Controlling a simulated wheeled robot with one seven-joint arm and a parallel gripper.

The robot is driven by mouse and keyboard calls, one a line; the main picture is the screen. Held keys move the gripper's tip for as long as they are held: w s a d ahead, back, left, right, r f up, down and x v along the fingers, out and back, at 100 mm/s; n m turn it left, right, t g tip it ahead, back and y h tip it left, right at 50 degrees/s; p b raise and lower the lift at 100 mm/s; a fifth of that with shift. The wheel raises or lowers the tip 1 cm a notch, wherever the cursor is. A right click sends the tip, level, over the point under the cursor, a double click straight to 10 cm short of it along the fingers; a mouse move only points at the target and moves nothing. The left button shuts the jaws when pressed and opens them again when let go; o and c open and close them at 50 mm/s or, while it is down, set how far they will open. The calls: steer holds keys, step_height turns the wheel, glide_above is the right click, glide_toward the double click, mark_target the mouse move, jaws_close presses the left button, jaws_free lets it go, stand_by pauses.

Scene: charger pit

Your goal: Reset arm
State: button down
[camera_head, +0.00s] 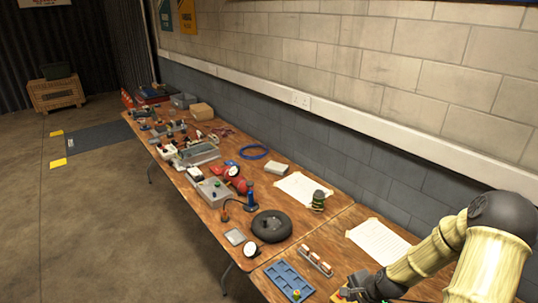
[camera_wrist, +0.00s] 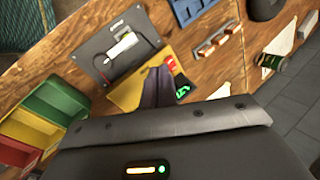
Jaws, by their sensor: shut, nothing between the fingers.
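My arm comes in from the right of the head view. My gripper (camera_head: 364,286) is at the lower edge there, over the near end of the wooden table (camera_head: 335,232). In the wrist view its dark fingers (camera_wrist: 157,84) are together with nothing between them. They point at a yellow plate (camera_wrist: 126,93), which carries a red part (camera_wrist: 171,64) and a dark part with green lit marks (camera_wrist: 183,91). I cannot tell whether the fingers touch the plate.
A grey panel with a white device (camera_wrist: 120,47) and coloured bins (camera_wrist: 52,110) lie near the gripper. A blue tray (camera_head: 288,280), a small rack (camera_head: 316,262) and a black tyre (camera_head: 271,226) are on the table. A wall (camera_head: 400,150) runs behind it. Floor at left is open.

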steer(key=s+a+r+n+g+h, duration=0.1)
steer(key=s+a+r+n, duration=0.4)
steer(key=r, duration=0.5)
steer(key=s+a+r+n+g+h, duration=0.1)
steer(key=s+a+r+n, duration=0.3)
steer(key=s+r+n, duration=0.4)
step_height(320, 180, up, 2)
steer(key=shift+s+a+r+n+h, duration=0.1)
steer(key=shift+s+a+n+h, duration=0.2)
steer(key=shift+a+n, duration=0.1)
steer(key=shift+d, duration=0.1)
stand_by(1.5)
